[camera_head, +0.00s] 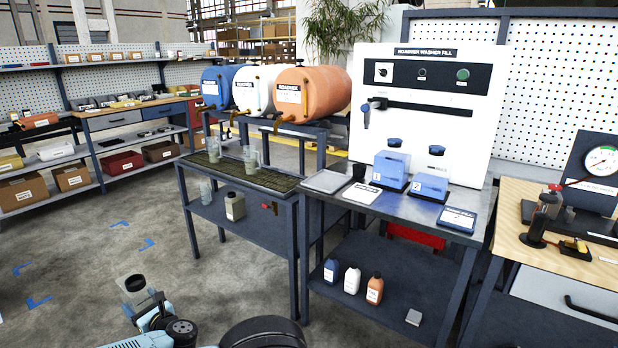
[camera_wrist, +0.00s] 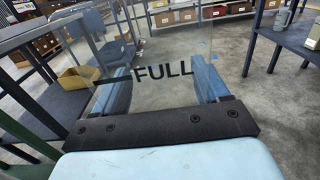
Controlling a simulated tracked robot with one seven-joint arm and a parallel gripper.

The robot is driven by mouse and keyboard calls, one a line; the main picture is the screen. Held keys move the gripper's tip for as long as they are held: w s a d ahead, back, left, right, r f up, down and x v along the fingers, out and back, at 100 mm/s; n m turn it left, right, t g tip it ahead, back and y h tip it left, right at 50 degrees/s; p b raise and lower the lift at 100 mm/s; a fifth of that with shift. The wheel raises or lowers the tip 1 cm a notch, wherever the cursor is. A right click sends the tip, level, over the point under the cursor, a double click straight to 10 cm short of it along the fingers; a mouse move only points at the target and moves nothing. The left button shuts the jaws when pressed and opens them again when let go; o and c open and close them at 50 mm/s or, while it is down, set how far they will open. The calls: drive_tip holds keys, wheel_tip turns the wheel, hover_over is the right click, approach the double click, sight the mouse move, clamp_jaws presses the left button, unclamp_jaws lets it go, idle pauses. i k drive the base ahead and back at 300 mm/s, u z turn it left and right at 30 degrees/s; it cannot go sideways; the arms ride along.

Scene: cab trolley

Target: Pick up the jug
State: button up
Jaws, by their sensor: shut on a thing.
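A clear jug (camera_wrist: 150,52) with a "FULL" mark fills the middle of the wrist view, between the two blue fingers of my gripper (camera_wrist: 163,90). My gripper is shut on it. In the head view my gripper (camera_head: 150,310) is low at the left, over the floor, with the see-through jug (camera_head: 138,292) at its end, apart from the benches. The jug's base and handle are hard to make out. Two other clear jugs, a left one (camera_head: 213,149) and a right one (camera_head: 250,158), stand on the drip grid under the drums.
The drip bench (camera_head: 250,232) carries blue, white and orange drums (camera_head: 312,92) above it. The steel washer-fill bench (camera_head: 400,207) stands to its right, with several bottles on its lower shelf. Shelves with boxes line the left. Open floor (camera_head: 90,265) lies at the left.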

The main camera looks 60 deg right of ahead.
sight(250, 158)
drive_tip(key=u, duration=1.55)
drive_tip(key=i, duration=0.25)
drive_tip(key=z, duration=3)
